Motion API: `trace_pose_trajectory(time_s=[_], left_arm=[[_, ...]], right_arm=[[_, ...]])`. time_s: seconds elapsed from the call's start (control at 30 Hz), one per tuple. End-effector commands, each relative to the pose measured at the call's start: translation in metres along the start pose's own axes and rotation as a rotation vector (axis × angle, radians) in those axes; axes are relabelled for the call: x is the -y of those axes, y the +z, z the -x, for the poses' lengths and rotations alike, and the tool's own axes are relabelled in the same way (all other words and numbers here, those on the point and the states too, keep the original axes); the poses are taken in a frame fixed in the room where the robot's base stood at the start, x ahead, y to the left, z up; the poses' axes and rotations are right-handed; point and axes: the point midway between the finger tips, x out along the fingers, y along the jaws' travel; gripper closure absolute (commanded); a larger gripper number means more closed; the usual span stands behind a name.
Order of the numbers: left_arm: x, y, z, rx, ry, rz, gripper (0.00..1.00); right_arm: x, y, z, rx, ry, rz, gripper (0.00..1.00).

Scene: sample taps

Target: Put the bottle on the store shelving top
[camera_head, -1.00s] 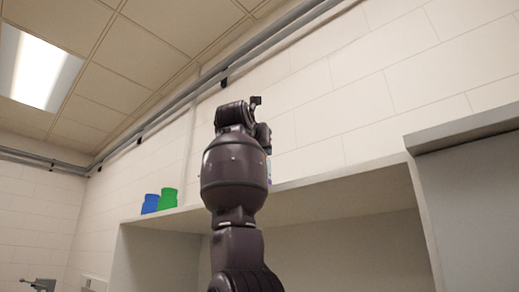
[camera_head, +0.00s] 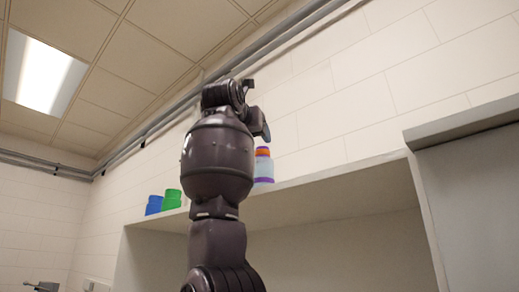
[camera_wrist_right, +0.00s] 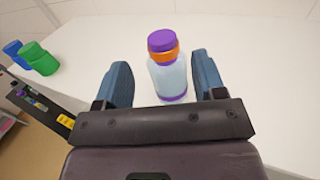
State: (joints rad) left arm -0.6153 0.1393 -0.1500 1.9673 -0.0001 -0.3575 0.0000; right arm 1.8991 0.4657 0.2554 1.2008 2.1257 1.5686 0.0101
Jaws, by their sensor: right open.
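The bottle (camera_head: 263,167) stands upright on the store shelving top (camera_head: 335,178), partly hidden behind my right arm in the head view. It has a pale blue body, a purple base, an orange ring and a purple cap. In the right wrist view the bottle (camera_wrist_right: 170,75) stands on the white top (camera_wrist_right: 265,95), in the gap between the two blue fingers. My right gripper (camera_wrist_right: 162,68) is open, with a space visible on each side of the bottle. In the head view my right gripper (camera_head: 256,105) is above the shelving, mostly hidden by its own wrist. My left gripper is not in view.
A blue container (camera_head: 154,205) and a green container (camera_head: 171,199) stand at the left end of the shelving top. A taller grey cabinet (camera_head: 475,190) stands at the right. A white block wall is behind. The top right of the bottle is clear.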

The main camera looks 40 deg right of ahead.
Motion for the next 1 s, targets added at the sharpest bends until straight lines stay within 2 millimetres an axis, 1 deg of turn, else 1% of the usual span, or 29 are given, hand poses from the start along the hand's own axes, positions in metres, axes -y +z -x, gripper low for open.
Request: trace_pose_trajectory(time_s=[0.03, 0.1, 0.2, 0.33, 0.5, 1.0], left_arm=[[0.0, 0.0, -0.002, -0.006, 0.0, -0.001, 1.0], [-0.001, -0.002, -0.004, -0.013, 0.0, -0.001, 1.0], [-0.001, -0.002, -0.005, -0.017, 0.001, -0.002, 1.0], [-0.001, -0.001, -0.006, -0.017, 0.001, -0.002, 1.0], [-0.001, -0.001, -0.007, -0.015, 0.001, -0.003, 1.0], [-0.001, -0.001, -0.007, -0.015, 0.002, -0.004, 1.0]], right_arm=[[-0.001, -0.002, 0.011, 0.001, 0.004, -0.002, 0.36], [0.0, -0.001, 0.022, 0.0, 0.003, -0.001, 0.36], [0.0, -0.001, 0.036, 0.0, 0.002, -0.001, 0.36], [0.0, -0.001, 0.047, -0.001, 0.001, 0.0, 0.36], [0.0, 0.0, 0.052, -0.002, 0.0, 0.0, 0.36], [0.0, 0.0, 0.052, -0.001, 0.0, 0.0, 0.36]])
